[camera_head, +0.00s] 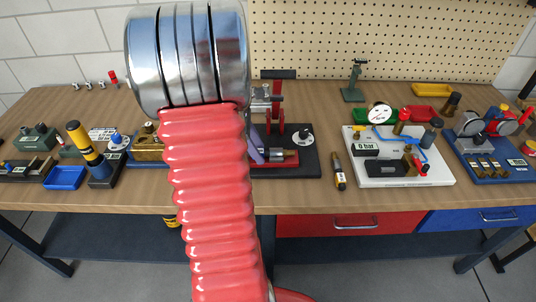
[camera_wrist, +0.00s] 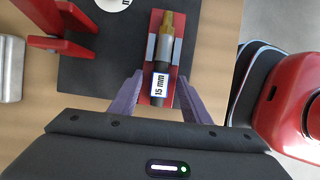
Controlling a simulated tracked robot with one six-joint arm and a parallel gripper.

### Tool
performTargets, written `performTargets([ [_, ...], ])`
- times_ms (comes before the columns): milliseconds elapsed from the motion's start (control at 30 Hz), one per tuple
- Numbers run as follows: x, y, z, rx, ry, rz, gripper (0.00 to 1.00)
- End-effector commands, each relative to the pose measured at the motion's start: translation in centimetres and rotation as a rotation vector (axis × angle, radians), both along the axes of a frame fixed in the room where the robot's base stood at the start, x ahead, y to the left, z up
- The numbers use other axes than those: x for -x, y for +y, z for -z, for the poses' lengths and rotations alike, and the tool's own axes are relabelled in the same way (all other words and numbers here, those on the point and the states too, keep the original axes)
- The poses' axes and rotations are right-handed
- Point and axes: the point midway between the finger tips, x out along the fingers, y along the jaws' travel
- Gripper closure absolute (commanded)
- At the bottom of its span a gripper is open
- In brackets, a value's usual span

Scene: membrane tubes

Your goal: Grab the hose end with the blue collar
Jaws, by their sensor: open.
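In the wrist view a dark hose end with a brass tip (camera_wrist: 166,38) lies in a red cradle (camera_wrist: 153,27) with grey side blocks. A white "15 mm" label with a blue edge, apparently the blue collar (camera_wrist: 160,85), sits on its near part. My gripper (camera_wrist: 158,80) is open, with one purple-grey finger on each side of the collar; contact cannot be told. In the head view the hose end (camera_head: 279,155) shows small beside a purple finger (camera_head: 257,146); my red arm hides much of this area.
The cradle stands on a black base (camera_head: 311,162) with a red-framed press (camera_head: 277,100) behind it.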

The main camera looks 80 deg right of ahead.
Motion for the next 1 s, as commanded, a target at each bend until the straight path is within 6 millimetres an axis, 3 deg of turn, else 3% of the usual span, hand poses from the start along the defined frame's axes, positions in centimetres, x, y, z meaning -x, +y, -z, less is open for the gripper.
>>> performTargets([
  [300,-0.04,0.00,-0.04,0.000,0.000,0.000,0.58],
  [900,-0.06,0.01,-0.05,0.000,0.000,-0.001,1.00],
  [1000,-0.07,0.00,-0.06,0.001,0.000,-0.001,1.00],
])
